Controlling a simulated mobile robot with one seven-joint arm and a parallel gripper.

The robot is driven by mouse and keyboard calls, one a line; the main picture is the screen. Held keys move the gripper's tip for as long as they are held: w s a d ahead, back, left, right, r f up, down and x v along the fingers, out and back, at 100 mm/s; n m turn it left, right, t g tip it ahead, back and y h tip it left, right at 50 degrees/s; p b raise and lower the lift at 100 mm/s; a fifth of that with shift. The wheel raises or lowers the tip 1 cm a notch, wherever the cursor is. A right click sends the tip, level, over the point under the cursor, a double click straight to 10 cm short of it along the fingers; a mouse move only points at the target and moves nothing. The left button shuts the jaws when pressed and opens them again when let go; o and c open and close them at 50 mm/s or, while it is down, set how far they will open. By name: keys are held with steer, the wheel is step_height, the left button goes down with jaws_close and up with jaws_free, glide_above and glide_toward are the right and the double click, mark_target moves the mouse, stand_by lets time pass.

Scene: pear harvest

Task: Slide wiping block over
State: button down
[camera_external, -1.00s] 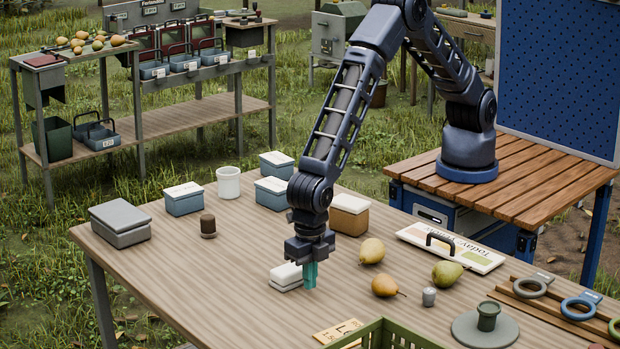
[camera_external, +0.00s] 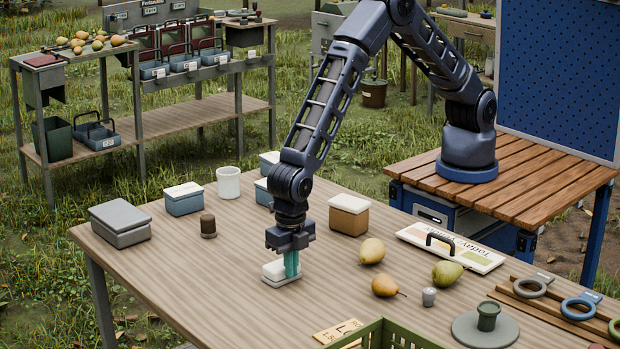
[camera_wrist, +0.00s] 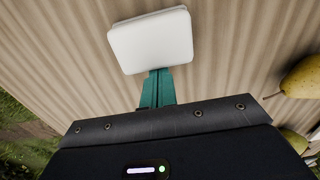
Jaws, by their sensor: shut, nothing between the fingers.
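The wiping block (camera_external: 274,273) is a small white block with a paler grey lower layer, flat on the wooden table (camera_external: 200,290). In the wrist view the block (camera_wrist: 150,40) shows as a white rounded rectangle just beyond my fingertips. My gripper (camera_external: 291,266) points down with its teal fingers shut and empty. The fingers stand low at the block's right side and hide part of it in the external view. In the wrist view the shut fingers (camera_wrist: 157,88) meet the block's near edge and seem to touch it.
A brown box with a white lid (camera_external: 348,215) stands behind my gripper. A dark brown knob (camera_external: 208,226) and a grey box (camera_external: 121,224) stand at the left. The table's front left is clear.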

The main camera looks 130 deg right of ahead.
steer(key=d, duration=1.7)
steer(key=shift+d, duration=0.1)
